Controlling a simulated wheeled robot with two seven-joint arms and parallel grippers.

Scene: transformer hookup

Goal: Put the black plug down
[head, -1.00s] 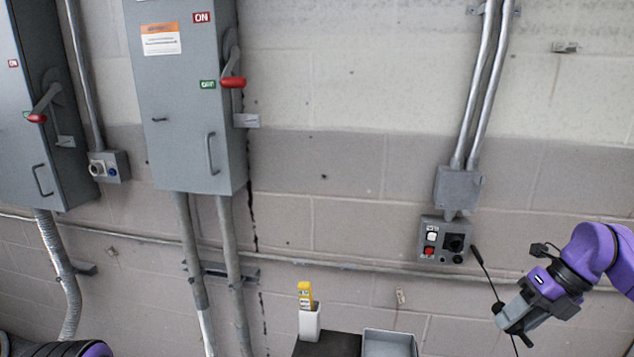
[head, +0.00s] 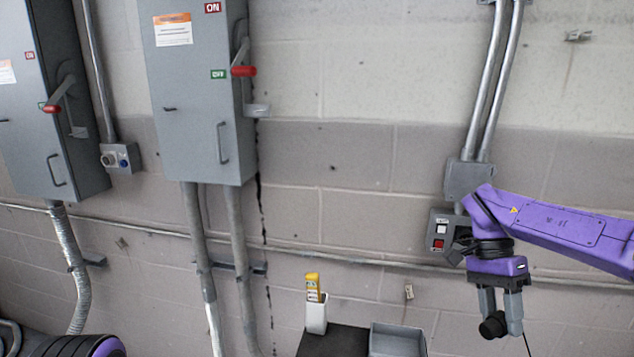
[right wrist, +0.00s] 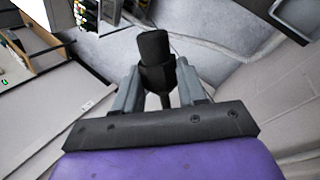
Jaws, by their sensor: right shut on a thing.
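The black plug (head: 492,325) is between the fingers of my right gripper (head: 501,318), which is shut on it. In the right wrist view the plug (right wrist: 155,62) sits between the two grey fingertips (right wrist: 157,80). In the head view a thin dark cable hangs below the gripper. The gripper points down, to the right of the grey open bin (head: 398,340), apart from the wall. My left gripper is not in view; only part of my left arm shows at the lower left.
A dark surface (head: 333,341) beside the bin bears a white holder (head: 316,317) with a yellow device (head: 312,286). A control box (head: 439,229) with white and red buttons is on the wall, partly hidden by my right arm. Grey switch cabinets (head: 197,110) hang at the left.

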